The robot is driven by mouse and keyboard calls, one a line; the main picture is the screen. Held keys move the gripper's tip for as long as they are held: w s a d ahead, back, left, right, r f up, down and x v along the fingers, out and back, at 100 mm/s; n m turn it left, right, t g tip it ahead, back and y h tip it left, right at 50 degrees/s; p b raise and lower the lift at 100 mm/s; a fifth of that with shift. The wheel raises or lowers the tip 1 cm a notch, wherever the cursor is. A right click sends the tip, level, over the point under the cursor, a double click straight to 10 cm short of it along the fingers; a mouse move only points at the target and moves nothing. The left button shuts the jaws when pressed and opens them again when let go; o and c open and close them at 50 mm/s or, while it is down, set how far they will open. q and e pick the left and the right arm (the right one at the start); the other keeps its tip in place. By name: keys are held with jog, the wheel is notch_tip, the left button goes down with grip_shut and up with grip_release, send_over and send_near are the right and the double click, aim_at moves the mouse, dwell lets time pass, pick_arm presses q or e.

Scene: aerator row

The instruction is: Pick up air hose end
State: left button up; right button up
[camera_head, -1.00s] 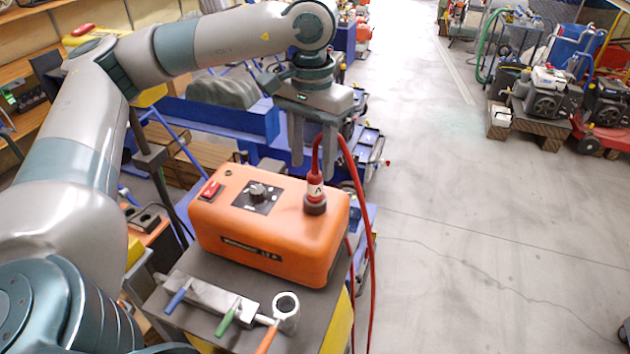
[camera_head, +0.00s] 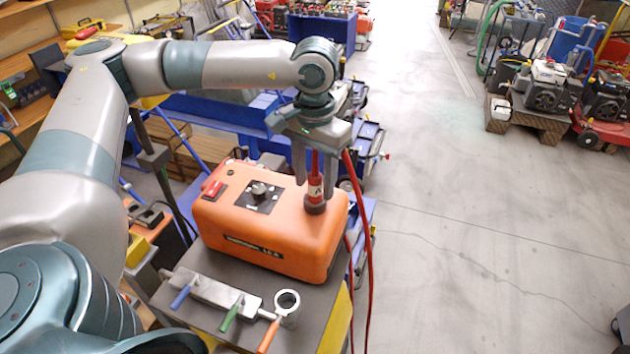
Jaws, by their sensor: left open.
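The air hose end (camera_head: 315,193) is a red fitting with a dark collar and a label. It stands upright on the top right of the orange aerator box (camera_head: 265,243). Its red hose (camera_head: 360,220) arches over and hangs down the box's right side. My left gripper (camera_head: 315,180) points down with its fingers spread on either side of the hose end. It is open, and I cannot tell whether either finger touches the fitting. The top of the hose is partly hidden by the gripper. My right gripper is not in view.
The box has a black dial (camera_head: 259,191) and a red switch (camera_head: 212,189). In front of it, a manifold with coloured levers (camera_head: 215,292) and a metal ring holder (camera_head: 287,305) sit on the grey stand.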

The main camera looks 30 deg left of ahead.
pick_arm(q)
jog(key=shift+f, duration=0.3)
grip_shut()
jog(key=shift+r, duration=0.2)
jog(key=shift+r+b, duration=0.65)
jog(key=shift+b, duration=0.1)
jog(key=shift+d+r+b, duration=0.2)
jog(key=shift+r+b, duration=0.2)
jog(key=shift+r, duration=0.2)
jog(key=shift+d+r+b, duration=0.15)
jog(key=shift+r+b, duration=0.2)
jog(key=shift+r, duration=0.25)
jog(key=s+d+r+b, duration=0.3)
jog(key=d+r, duration=0.4)
jog(key=d, duration=0.3)
jog(key=shift+s+d+b, duration=0.2)
jog(key=shift+d+b, duration=0.05)
jog(key=shift+b, duration=0.35)
